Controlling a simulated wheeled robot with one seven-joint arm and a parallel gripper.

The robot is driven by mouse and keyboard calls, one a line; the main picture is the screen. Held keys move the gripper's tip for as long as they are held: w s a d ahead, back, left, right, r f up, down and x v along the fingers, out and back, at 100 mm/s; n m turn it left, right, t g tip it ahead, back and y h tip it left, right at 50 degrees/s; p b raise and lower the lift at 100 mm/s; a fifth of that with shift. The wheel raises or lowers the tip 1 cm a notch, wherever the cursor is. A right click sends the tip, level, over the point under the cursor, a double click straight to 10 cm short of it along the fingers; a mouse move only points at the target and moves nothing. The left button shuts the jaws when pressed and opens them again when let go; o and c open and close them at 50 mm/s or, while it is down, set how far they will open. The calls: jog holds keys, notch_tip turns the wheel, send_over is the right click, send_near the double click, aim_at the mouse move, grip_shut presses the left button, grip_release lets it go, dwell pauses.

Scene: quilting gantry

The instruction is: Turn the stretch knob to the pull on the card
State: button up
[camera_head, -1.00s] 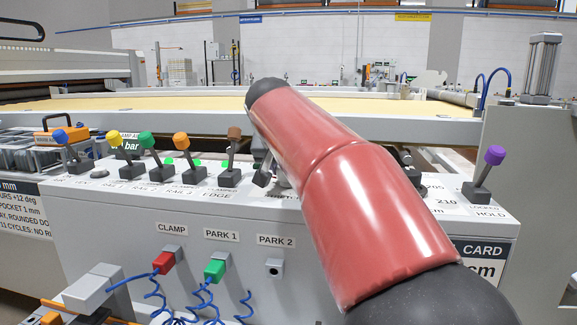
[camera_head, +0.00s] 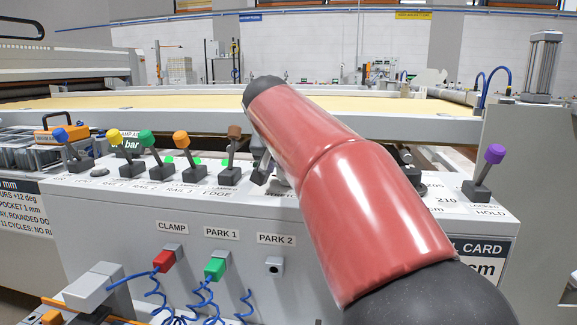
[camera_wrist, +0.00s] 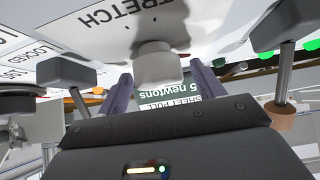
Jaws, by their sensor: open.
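The stretch knob (camera_wrist: 158,65) is a pale grey round knob in the wrist view, under the upside-down STRETCH label. My gripper (camera_wrist: 163,86) is open, one dark finger on each side of the knob; I cannot tell whether either finger touches it. A dark readout (camera_wrist: 187,97) behind reads SHEET PULL, 5 newtons, upside down.
Levers with coloured tops, such as the brown one (camera_head: 232,150) and the purple one (camera_head: 487,170), stand on the console top on both sides of my arm. In the wrist view, lever posts (camera_wrist: 284,70) and a grey block (camera_wrist: 66,72) stand close beside the fingers.

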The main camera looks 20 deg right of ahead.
jog(key=v, duration=0.7)
jog(key=shift+s+a+r, duration=0.15)
jog(key=shift+s+r, duration=0.1)
